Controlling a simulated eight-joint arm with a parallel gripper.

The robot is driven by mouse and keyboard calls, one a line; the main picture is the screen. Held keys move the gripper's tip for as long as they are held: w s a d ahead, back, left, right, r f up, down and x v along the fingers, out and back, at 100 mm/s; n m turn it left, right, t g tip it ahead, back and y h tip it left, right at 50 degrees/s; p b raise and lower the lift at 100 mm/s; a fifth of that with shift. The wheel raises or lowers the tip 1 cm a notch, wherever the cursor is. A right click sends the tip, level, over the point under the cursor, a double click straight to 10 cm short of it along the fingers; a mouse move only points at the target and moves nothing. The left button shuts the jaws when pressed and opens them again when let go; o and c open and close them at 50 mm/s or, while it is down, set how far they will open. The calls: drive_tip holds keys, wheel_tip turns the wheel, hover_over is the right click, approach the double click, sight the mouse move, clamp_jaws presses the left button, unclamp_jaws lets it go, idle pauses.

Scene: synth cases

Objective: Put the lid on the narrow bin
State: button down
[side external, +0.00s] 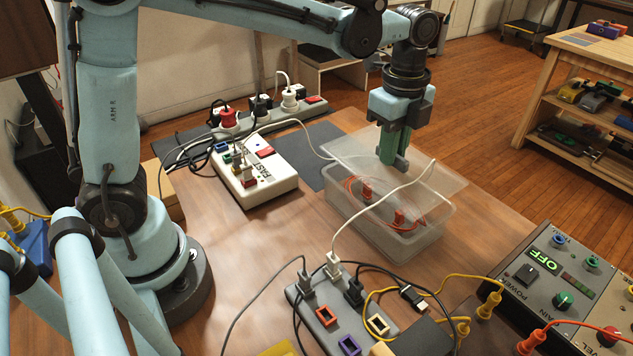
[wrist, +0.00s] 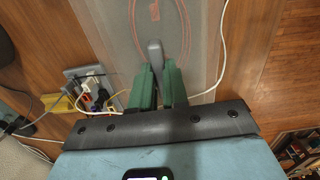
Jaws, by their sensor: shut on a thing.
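The narrow bin (side external: 378,232) is a clear, frosted box on the wooden table, with orange cables and plugs inside. The lid (side external: 436,182) is a flat, see-through sheet over the bin, shifted toward the back right in the side view. I cannot tell whether it touches the rim. My gripper (side external: 391,150) points down with green fingers shut on the lid's grey handle. In the wrist view, the handle (wrist: 155,56) stands between the fingers, and the orange cable shows through the lid (wrist: 115,40). The far rim is partly hidden.
A white cable (side external: 400,187) runs across the lid and bin area. A white box (side external: 265,185) with plugs stands to the left. A grey power strip (side external: 325,318) lies in front, and a control panel (side external: 560,280) stands at the right.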

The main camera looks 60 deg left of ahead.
sight(389, 170)
drive_tip(key=shift+f, duration=1.6)
drive_tip(key=shift+f, duration=0.95)
idle(0.4)
drive_tip(key=c, duration=1.1)
unclamp_jaws()
drive_tip(key=shift+o, duration=0.2)
wheel_tip(389, 170, up, 12)
drive_tip(key=shift+r, duration=0.1)
drive_tip(key=shift+a, duration=0.1)
